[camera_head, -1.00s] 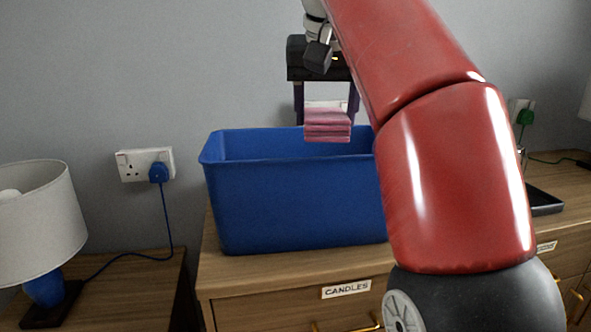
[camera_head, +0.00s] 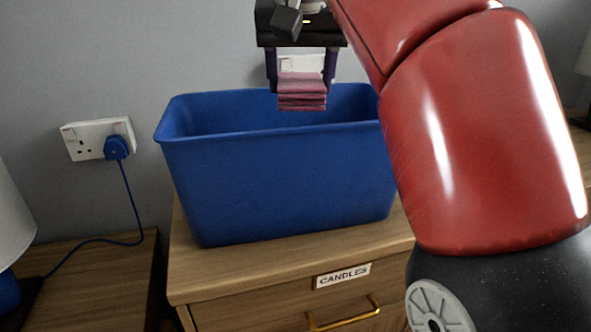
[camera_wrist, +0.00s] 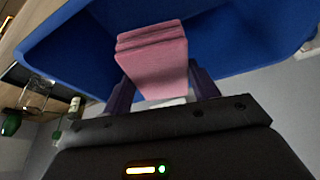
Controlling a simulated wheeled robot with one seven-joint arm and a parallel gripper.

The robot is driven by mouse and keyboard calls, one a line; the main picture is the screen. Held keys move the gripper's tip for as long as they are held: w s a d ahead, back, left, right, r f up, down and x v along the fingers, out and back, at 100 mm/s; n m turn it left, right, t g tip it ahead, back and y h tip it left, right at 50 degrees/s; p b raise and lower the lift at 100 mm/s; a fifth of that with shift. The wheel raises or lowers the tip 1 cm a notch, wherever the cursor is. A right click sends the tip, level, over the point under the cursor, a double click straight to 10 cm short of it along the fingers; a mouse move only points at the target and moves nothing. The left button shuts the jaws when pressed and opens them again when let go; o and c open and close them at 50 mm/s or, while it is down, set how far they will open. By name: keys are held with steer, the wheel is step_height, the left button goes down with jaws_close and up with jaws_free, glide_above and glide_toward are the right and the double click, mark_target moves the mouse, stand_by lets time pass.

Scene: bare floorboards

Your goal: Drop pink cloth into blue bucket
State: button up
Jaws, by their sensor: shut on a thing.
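The folded pink cloth (camera_head: 301,92) hangs between the fingers of my gripper (camera_head: 301,84), which is shut on it. It also shows in the wrist view (camera_wrist: 153,60), with the dark purple fingers on either side. The blue bucket (camera_head: 285,185) is a rectangular tub standing upright on the wooden drawer unit. In the head view the cloth is over the bucket's opening, its lower edge near the level of the rim. In the wrist view the bucket (camera_wrist: 70,50) lies beyond the cloth. My red arm hides the bucket's right end in the head view.
The wooden drawer unit (camera_head: 235,268) has a label reading "CANDLES" (camera_head: 343,276). A wall socket (camera_head: 88,139) with a blue plug is at left, above a lower wooden surface with a lamp (camera_head: 12,225). In the wrist view, a glass (camera_wrist: 36,92) and small bottles stand beside the bucket.

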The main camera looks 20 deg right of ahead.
steer(key=shift+f, duration=0.55)
steer(key=o, duration=1.1)
steer(key=shift+c, duration=0.2)
steer(key=shift+p+v, duration=0.45)
steer(key=shift+v, duration=3.45)
steer(key=shift+s, duration=0.1)
